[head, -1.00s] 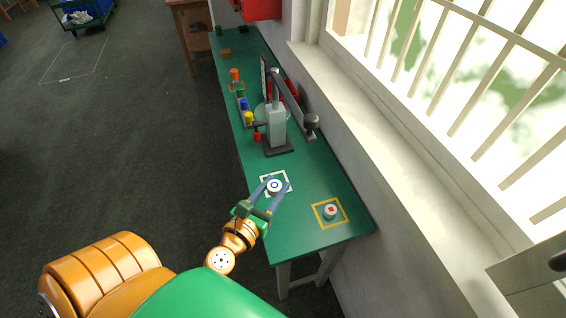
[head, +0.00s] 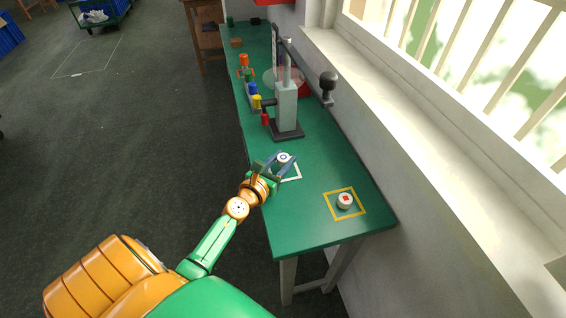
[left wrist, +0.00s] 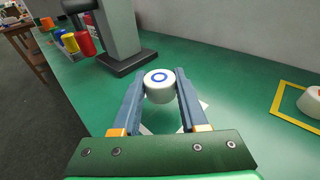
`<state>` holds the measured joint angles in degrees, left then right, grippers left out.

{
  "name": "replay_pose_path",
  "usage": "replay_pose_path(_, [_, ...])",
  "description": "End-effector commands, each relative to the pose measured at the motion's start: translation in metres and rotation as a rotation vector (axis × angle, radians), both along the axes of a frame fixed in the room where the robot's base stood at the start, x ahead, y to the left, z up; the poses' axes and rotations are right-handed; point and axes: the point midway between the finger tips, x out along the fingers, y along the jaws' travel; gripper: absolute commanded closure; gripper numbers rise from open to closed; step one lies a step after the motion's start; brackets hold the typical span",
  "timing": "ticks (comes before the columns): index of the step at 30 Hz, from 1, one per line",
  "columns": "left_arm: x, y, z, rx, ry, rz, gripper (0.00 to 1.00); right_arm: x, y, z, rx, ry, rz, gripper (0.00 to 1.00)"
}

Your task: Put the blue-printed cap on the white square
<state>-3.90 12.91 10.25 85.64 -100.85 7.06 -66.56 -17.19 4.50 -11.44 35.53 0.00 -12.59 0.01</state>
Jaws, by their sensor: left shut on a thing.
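A white cap with a blue ring print (head: 284,158) is held between the fingertips of my left gripper (head: 280,164). In the left wrist view the cap (left wrist: 160,86) sits between the two blue fingers (left wrist: 160,90), print facing up. The white square outline (head: 298,176) is on the green table, partly hidden by my gripper; in the left wrist view bits of its line (left wrist: 204,105) show under the fingers. The cap is over or near the square's far edge in the head view; its height above the table is hard to tell. My right gripper is not in view.
A white cap with a red print (head: 345,200) sits in a yellow square (head: 362,210) to the right. The grey pad printer (head: 287,105) stands just beyond my gripper, with several coloured containers (head: 256,102) to its left. A wall runs along the right.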

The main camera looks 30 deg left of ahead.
Motion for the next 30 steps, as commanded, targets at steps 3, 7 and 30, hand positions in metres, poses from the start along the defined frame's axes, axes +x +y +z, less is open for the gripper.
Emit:
replay_pose_path(3, [0.000, 0.000, -0.004, 0.000, 0.000, -0.001, 1.00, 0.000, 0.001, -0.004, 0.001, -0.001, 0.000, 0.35])
replay_pose_path(7, [0.000, 0.000, -0.009, 0.000, 0.001, -0.001, 1.00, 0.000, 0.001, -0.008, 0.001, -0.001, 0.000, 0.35])
replay_pose_path(30, [0.000, 0.000, 0.007, -0.001, -0.001, 0.001, 0.27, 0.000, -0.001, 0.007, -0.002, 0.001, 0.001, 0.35])
